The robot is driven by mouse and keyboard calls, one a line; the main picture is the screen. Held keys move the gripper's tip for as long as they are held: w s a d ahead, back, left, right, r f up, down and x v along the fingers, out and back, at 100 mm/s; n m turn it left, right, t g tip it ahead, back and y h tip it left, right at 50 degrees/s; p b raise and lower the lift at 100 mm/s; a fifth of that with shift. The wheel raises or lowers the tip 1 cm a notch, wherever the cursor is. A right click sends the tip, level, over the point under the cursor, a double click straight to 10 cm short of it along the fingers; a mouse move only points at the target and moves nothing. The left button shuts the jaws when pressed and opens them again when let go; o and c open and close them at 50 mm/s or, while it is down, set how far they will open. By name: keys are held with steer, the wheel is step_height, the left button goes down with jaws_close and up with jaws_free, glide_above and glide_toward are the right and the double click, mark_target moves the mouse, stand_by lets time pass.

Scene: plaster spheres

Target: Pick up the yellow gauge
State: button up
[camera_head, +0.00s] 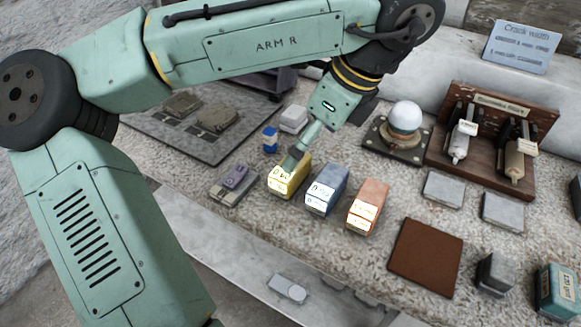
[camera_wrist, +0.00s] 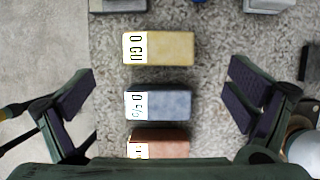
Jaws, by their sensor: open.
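The yellow gauge (camera_head: 290,180) is a small block with a white label on its front, standing on the speckled stone counter. It is the leftmost of a row of three blocks in the head view. In the wrist view the yellow gauge (camera_wrist: 165,48) lies at the top, beyond the fingertips. My gripper (camera_head: 296,158) reaches down over the row in the head view and hides part of the yellow gauge's top. In the wrist view my gripper (camera_wrist: 160,95) is open and empty, its dark pads wide apart on either side of the blue block.
A blue block (camera_head: 326,189) and an orange block (camera_head: 367,205) stand right of the yellow gauge. A purple-grey device (camera_head: 235,184) sits close on its left. A white globe (camera_head: 405,117) on a base and a wooden rack (camera_head: 490,150) stand to the right. A brown mat (camera_head: 426,254) lies in front.

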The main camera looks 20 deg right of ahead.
steer(key=x, duration=0.8)
steer(key=shift+w+a+f+p, duration=0.1)
steer(key=shift+a+f+p, duration=0.05)
steer(key=shift+f+p, duration=0.15)
steer(key=shift+c, duration=0.5)
steer(key=c, duration=1.3)
step_height(320, 180, up, 10)
steer(key=shift+r, duration=0.1)
steer(key=o, duration=0.8)
steer(key=c, duration=0.5)
